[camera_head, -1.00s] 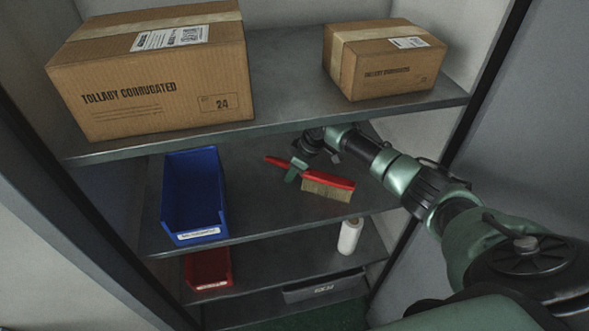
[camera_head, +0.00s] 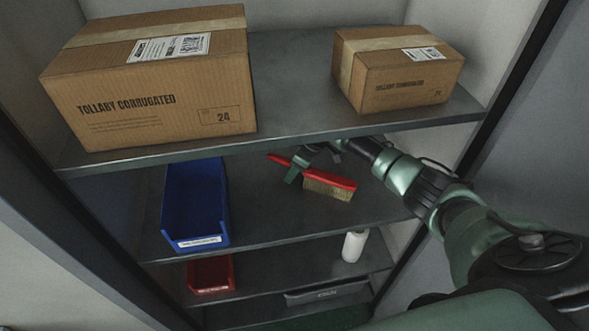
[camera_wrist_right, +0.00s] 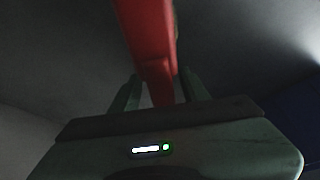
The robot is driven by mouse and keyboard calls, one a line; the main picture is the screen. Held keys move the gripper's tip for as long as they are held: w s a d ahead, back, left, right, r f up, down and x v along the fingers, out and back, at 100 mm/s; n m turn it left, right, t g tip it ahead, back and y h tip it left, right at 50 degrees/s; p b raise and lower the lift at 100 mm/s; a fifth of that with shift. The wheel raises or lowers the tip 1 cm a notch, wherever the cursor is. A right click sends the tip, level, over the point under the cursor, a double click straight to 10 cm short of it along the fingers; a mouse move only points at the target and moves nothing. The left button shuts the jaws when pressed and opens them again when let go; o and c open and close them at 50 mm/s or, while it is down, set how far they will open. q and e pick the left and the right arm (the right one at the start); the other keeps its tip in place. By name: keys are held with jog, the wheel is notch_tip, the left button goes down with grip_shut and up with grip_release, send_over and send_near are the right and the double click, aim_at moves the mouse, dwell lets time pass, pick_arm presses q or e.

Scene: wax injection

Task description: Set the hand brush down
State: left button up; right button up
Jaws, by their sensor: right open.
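The hand brush (camera_head: 330,183), red with pale bristles, is on the middle shelf (camera_head: 270,215) to the right of the blue bin, its bristles facing down and toward the front. My right gripper (camera_head: 296,170) is at its red handle, under the upper shelf's edge. In the right wrist view the red handle (camera_wrist_right: 150,45) runs between the two fingers (camera_wrist_right: 155,90), which are open around it. Whether either finger touches the handle cannot be told. My left gripper does not show.
A blue bin (camera_head: 196,208) stands left on the same shelf. A large carton (camera_head: 160,95) and a smaller carton (camera_head: 405,80) stand on the upper shelf (camera_head: 300,122). A red bin (camera_head: 211,274), a white bottle (camera_head: 353,246) and a grey bin (camera_head: 325,291) are lower down.

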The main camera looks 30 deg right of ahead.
aim_at(336, 178)
jog(key=shift+s+d+r+p, duration=0.1)
jog(key=shift+r+p, duration=0.35)
jog(key=shift+p, duration=0.05)
jog(key=shift+s+d+r+p, duration=0.15)
jog(key=shift+r+p, duration=0.3)
jog(key=shift+p, duration=0.15)
jog(key=s+d+p, duration=0.1)
jog(key=s+d, duration=0.1)
jog(key=s, duration=0.1)
jog(key=s+d+p, duration=0.4)
jog(key=s, duration=0.1)
jog(key=shift+s+d+f, duration=0.2)
jog(key=shift+s+f, duration=0.05)
jog(key=shift+s, duration=0.05)
jog(key=shift+s+d+f, duration=0.1)
jog(key=shift+s+d, duration=0.25)
jog(key=shift+s, duration=0.1)
